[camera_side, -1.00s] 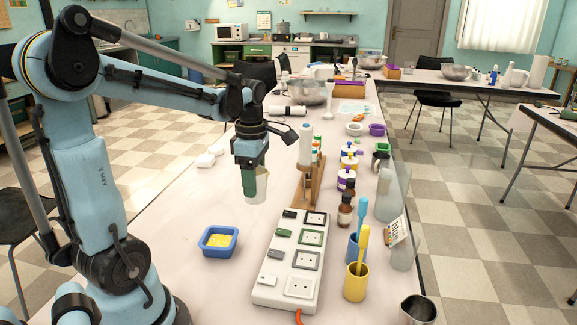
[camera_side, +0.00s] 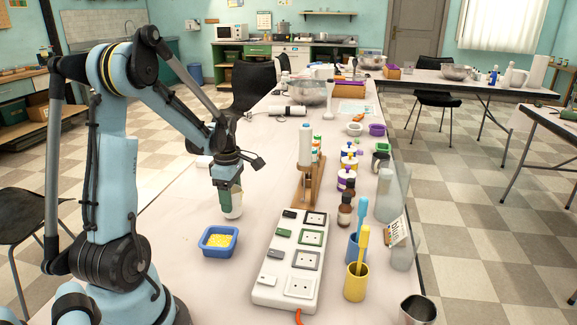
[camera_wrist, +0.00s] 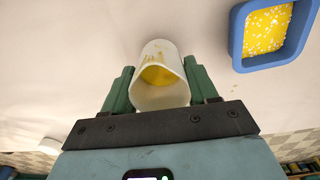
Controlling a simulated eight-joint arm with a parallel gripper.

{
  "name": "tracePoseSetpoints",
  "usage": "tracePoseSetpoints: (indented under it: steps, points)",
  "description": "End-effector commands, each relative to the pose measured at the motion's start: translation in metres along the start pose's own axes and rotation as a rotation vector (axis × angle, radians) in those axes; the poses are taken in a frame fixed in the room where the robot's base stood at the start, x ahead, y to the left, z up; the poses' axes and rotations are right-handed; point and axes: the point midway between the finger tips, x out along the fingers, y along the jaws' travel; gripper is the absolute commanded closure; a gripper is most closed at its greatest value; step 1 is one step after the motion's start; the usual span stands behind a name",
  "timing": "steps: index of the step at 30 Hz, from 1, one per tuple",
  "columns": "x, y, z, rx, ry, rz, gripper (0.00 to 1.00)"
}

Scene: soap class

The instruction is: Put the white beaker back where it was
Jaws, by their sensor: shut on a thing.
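My gripper (camera_wrist: 162,98) is shut on the white beaker (camera_wrist: 158,60), with one green finger on each side of it. In the wrist view I look into the beaker's open mouth, and some yellow stuff shows inside it. In the side view my gripper (camera_side: 226,203) holds the beaker (camera_side: 234,208) low over the table, behind the blue dish. Its lower part shows beside the finger. I cannot tell whether its base touches the table.
The blue dish (camera_side: 204,247) of yellow grains stands nearest the beaker; it also shows in the wrist view (camera_wrist: 237,40). A few yellow crumbs lie beside it. A white power strip (camera_side: 262,297) and a wooden rack (camera_side: 307,190) stand to the right. The table left of the dish is clear.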

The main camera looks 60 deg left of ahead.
Motion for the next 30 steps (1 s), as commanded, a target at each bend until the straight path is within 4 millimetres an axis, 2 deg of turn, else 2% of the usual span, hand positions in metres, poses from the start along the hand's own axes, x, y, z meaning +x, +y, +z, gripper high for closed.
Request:
tracePoseSetpoints:
  steps: [3, 14, 15, 20, 30]
  points:
    - [0.0061, -0.0001, 0.0003, 0.000, 0.000, 0.000, 0.76]
    - [0.0087, -0.0003, 0.0004, 0.000, 0.000, 0.000, 0.76]
    - [0.0093, -0.0003, 0.0004, 0.000, 0.000, 0.000, 0.41]
    - [0.0089, -0.0003, 0.0004, 0.000, 0.000, 0.000, 0.17]
    - [0.0065, -0.0004, 0.0003, 0.000, 0.000, 0.000, 0.17]
